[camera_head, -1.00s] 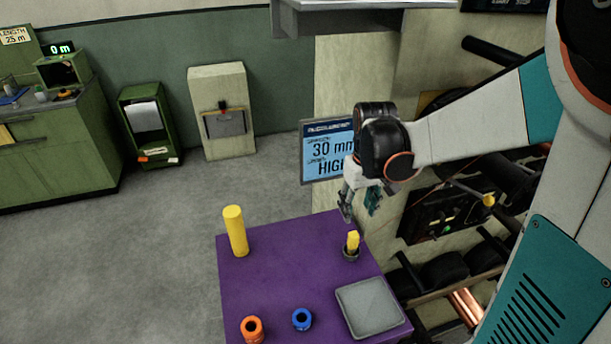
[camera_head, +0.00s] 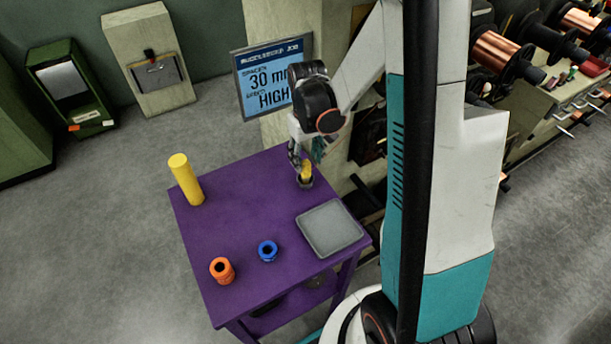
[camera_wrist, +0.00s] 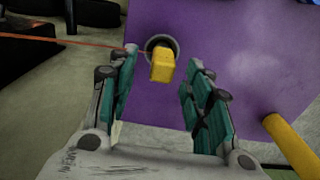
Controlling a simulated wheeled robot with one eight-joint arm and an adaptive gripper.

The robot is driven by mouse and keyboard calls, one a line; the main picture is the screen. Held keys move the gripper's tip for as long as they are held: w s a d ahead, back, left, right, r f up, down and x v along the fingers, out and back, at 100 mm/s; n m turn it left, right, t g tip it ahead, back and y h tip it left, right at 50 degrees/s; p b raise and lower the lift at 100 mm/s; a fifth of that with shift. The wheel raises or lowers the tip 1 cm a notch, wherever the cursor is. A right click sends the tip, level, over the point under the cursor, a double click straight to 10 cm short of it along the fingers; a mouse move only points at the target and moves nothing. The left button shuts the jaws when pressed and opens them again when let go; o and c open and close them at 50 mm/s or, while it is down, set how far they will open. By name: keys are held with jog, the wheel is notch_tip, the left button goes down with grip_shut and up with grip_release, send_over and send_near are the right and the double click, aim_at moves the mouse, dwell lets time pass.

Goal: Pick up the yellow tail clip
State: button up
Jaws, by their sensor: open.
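The yellow tail clip (camera_head: 306,170) stands upright in a small dark round holder (camera_head: 306,182) near the back right edge of the purple table (camera_head: 235,230). In the wrist view the clip (camera_wrist: 163,66) shows in front of my gripper, roughly midway between the fingers, with the holder's ring (camera_wrist: 172,43) around its base. My gripper (camera_wrist: 163,75) is open, with one teal-padded finger on each side and a gap to the clip. In the head view my gripper (camera_head: 302,155) is right above and beside the clip and partly covers it.
A tall yellow cylinder (camera_head: 186,180) stands at the table's back left. An orange ring piece (camera_head: 222,270), a blue ring piece (camera_head: 268,250) and a grey tray (camera_head: 330,228) lie nearer the front. A sign (camera_head: 268,80) stands behind the table.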

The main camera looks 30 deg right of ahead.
aim_at(305, 162)
notch_tip(305, 162, down, 5)
jog(key=shift+a+b, duration=0.15)
jog(key=shift+b, duration=0.55)
grip_shut()
